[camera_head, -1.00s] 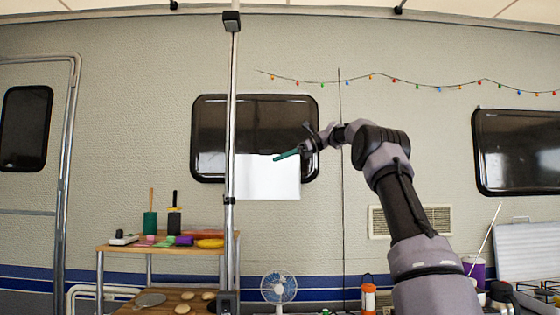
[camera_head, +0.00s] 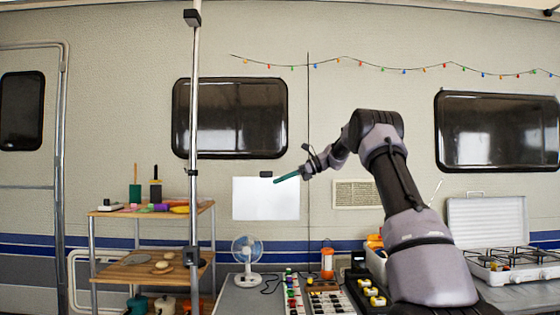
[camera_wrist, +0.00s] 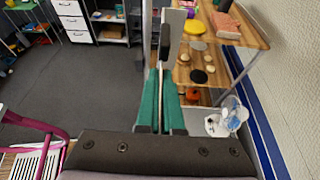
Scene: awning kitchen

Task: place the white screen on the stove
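The white screen (camera_head: 265,200) is a flat white rectangle with a dark clip (camera_head: 266,174) at its top edge. It hangs upright in front of the trailer wall in the head view. My gripper (camera_head: 287,176), with teal fingers, is shut on the screen's top edge at the clip. The stove (camera_head: 512,262) is a pale two-part unit with dark grates and a raised lid at the far right.
A white fan (camera_head: 247,262) and an orange lantern (camera_head: 327,262) stand below the screen, near a mixing board (camera_head: 325,300). A wooden shelf (camera_head: 125,270) and a metal pole (camera_head: 194,140) are to the left. My arm stands between screen and stove.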

